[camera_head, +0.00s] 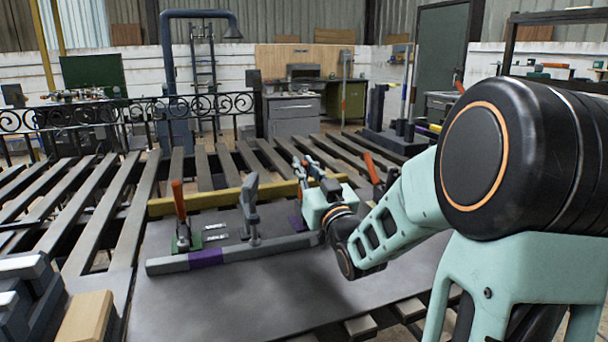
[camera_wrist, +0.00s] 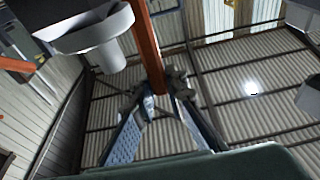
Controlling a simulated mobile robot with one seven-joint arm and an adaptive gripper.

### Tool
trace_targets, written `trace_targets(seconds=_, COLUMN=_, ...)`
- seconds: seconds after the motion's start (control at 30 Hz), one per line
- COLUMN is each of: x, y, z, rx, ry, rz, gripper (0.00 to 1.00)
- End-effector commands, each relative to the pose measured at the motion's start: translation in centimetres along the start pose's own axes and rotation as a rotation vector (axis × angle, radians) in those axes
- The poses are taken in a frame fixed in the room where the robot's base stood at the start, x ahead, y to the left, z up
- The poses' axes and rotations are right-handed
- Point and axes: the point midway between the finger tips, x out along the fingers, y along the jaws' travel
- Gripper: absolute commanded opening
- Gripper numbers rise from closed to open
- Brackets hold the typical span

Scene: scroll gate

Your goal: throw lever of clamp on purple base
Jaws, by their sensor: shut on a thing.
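The purple base (camera_head: 297,221) of a clamp shows at the back right of the grey plate, partly hidden behind my gripper (camera_head: 303,170). In the wrist view an orange-red lever (camera_wrist: 150,45) comes down from the top edge, and its end lies between my fingertips (camera_wrist: 162,94), which are shut on it. A pale grey round clamp part (camera_wrist: 95,35) shows to the left of the lever. Most of this clamp is hidden in the head view. A second clamp with a green base (camera_head: 184,243) and an upright orange lever (camera_head: 178,199) stands to the left, apart from my gripper.
A grey upright post (camera_head: 251,212) stands between the clamps. A yellow beam (camera_head: 225,197) runs behind them. Another orange lever (camera_head: 373,168) stands to the right. The front of the plate (camera_head: 225,305) is clear.

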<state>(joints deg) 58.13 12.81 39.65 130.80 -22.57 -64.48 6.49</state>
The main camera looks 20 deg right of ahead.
Motion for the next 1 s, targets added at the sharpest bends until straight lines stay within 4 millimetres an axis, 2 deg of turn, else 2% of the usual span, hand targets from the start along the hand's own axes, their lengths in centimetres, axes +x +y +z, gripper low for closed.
trace_targets(seconds=0.27, x=-0.1, y=0.0, z=0.1, rx=0.001, ry=-0.004, rz=0.001, gripper=0.0)
trace_targets(seconds=0.3, x=-0.1, y=0.0, z=0.1, rx=0.001, ry=-0.004, rz=0.0, gripper=0.15)
trace_targets(seconds=0.43, x=-0.1, y=0.0, z=0.1, rx=0.001, ry=-0.003, rz=0.0, gripper=0.29)
trace_targets(seconds=0.77, x=-0.3, y=0.0, z=0.0, rx=0.0, ry=-0.002, rz=0.0, gripper=0.3)
trace_targets(seconds=0.87, x=-1.2, y=0.0, z=0.0, rx=-0.002, ry=-0.003, rz=0.0, gripper=0.3)
trace_targets(seconds=1.0, x=-3.4, y=0.0, z=0.1, rx=-0.002, ry=-0.004, rz=0.001, gripper=0.3)
